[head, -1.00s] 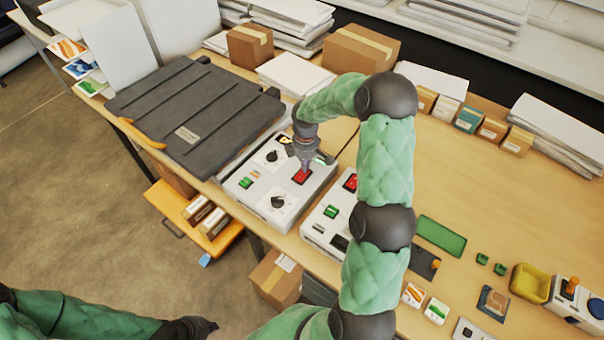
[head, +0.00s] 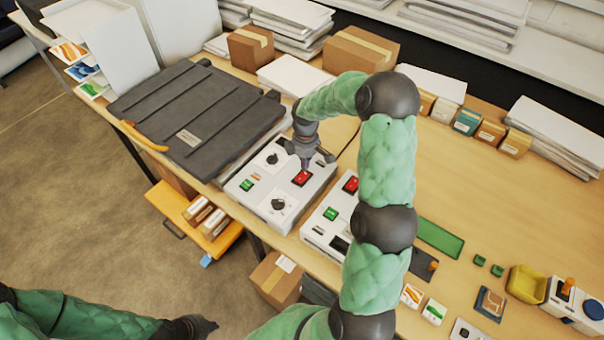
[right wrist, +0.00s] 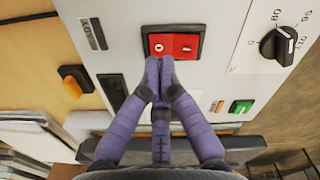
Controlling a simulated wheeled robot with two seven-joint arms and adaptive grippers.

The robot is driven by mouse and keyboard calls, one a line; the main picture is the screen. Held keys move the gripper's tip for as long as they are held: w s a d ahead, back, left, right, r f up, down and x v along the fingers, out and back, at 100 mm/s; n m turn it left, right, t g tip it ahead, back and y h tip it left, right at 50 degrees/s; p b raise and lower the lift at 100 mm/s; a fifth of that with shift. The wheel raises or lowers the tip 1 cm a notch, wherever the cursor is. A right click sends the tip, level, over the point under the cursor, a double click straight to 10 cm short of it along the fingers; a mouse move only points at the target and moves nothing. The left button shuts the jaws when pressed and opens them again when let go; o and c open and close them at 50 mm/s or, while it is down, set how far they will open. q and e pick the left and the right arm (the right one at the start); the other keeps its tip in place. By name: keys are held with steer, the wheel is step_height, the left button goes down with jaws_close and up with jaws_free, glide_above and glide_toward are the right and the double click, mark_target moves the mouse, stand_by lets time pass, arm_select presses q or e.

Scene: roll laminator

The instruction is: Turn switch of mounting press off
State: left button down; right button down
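The press's pale control panel (head: 257,205) has two black dials, a green button and a red rocker switch (head: 302,178). In the right wrist view the red switch (right wrist: 173,45) sits in a black frame, with a white mark on its left part. My right gripper (head: 305,163) is over the switch in the head view. In the right wrist view its fingertips (right wrist: 160,62) are together, empty, at the switch's lower edge; I cannot tell whether they touch it. My left gripper (head: 203,326) is low at the bottom left, far from the panel; its fingers are unclear.
The dark ribbed press lid (head: 195,115) lies left of the panel. A second pale control box (head: 328,220) with its own red switch (head: 351,185) stands close on the right.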

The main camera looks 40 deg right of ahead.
mark_target(305, 173)
steer(key=shift+r+p, duration=1.3)
steer(key=shift+r, duration=0.8)
